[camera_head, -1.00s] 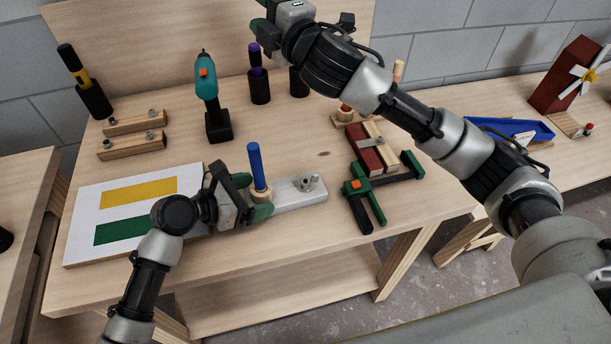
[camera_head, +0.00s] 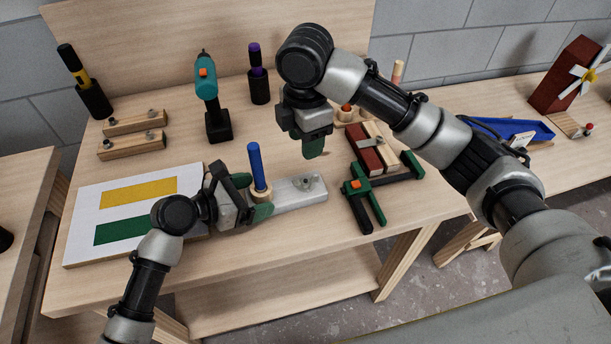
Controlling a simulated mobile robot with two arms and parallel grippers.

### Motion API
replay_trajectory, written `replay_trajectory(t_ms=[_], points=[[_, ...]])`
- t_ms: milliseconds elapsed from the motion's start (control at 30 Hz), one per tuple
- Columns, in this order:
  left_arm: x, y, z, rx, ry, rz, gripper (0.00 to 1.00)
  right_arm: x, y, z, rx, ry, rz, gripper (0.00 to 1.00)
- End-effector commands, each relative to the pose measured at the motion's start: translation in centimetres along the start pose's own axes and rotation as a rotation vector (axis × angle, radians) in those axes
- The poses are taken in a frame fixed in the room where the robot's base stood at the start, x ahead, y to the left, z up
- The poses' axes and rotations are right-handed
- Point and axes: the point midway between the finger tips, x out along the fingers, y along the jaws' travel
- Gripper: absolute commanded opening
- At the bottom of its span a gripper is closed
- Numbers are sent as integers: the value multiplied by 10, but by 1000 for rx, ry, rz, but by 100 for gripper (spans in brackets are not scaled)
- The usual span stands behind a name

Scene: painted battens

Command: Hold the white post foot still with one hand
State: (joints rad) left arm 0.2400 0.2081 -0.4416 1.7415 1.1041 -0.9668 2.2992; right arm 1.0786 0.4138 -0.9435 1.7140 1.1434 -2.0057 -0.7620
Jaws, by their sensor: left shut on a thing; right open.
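The white post foot (camera_head: 298,193) is a pale flat bar lying on the workbench, with a metal fitting near its right end. A blue post (camera_head: 256,168) stands upright at its left part, with a light wooden collar (camera_head: 262,194) around its lower end. My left gripper (camera_head: 260,212) is shut on the foot beside the collar; its arm hides the foot's left end. My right gripper (camera_head: 314,148) hangs empty above the bench, behind the foot and pointing down. It is open, though its fingers overlap in this view.
A white board (camera_head: 128,190) with yellow and green bars lies left. A green and black clamp (camera_head: 385,184) lies by red and wooden battens (camera_head: 366,156) on the right. A teal drill (camera_head: 208,92) and wooden blocks (camera_head: 133,144) stand behind. The bench front is clear.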

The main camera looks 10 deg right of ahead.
Motion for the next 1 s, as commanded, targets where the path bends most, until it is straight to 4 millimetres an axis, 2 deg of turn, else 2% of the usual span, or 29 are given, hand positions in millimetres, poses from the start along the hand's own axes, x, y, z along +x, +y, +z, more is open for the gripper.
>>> replay_trajectory(t_ms=[400, 600, 767, 1000], points=[[0, 0, 0, 0, 0, 0, 53, 76, -1, 0, 2, -1, -6, 46], [0, 0, 0, 0, 0, 1, 53, 105, -1, 0, 3, -1, -3, 46], [0, 0, 0, 0, 0, 1, 52, 115, 0, 0, 3, -1, -2, 46], [0, 0, 0, 0, 0, 1, 52, 116, 0, 1, 3, -1, -1, 46]])
